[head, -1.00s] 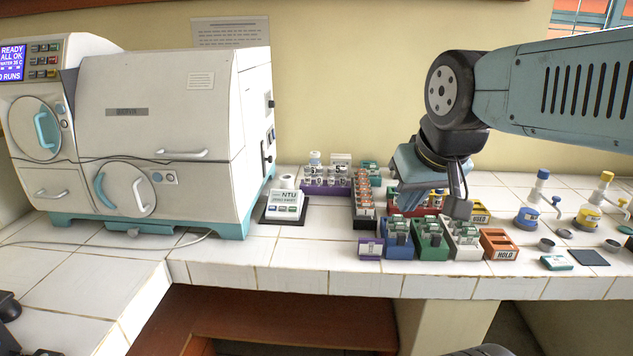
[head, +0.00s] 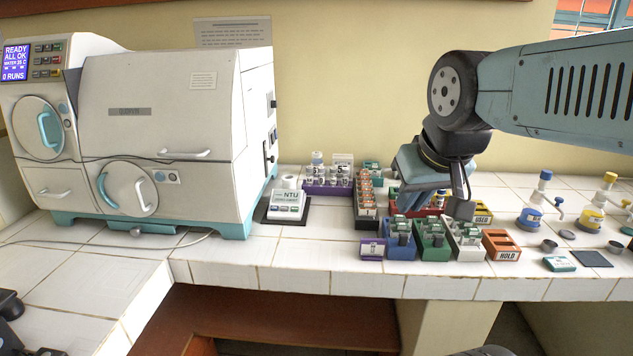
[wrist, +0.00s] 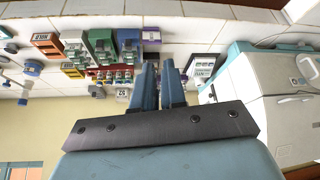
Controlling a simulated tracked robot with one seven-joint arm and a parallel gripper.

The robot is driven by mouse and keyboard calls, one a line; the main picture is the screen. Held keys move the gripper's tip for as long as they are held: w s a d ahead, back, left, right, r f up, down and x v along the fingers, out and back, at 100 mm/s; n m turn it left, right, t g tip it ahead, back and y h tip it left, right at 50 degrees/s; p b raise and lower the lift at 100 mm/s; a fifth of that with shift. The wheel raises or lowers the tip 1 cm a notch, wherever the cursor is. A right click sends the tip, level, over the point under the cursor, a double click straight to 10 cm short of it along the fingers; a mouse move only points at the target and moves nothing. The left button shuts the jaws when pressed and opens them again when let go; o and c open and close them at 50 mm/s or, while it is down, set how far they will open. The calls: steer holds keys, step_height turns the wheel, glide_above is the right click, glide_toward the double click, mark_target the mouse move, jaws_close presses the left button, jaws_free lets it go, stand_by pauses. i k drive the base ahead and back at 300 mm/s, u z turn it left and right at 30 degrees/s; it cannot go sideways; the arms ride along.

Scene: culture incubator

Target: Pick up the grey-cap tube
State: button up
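My gripper (head: 436,208) hangs over the racks in the middle of the counter. Its two blue fingers are apart with nothing between them; they also show in the wrist view (wrist: 161,70). Just in front and below stand a blue rack (head: 399,253), a green rack (head: 433,254) and a white rack (head: 468,254), each holding small tubes. Greyish and dark caps show in them, but they are too small to tell which is the grey-cap tube. My gripper hides part of the racks behind.
An orange HOLD rack (head: 501,245) stands right of the white rack, a small purple block (head: 372,248) left of the blue one. A purple rack (head: 327,189) is behind. A white incubator-like machine (head: 175,125) fills the left. Bottles (head: 531,215) stand at right. The front counter strip is clear.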

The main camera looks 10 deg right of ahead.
mark_target(320, 169)
steer(key=k, duration=1.25)
steer(key=u, duration=0.6)
steer(key=i, duration=2.45)
steer(key=z, duration=0.65)
steer(key=k, duration=0.85)
steer(key=z, duration=0.2)
steer(key=i, duration=0.35)
steer(key=u, duration=0.05)
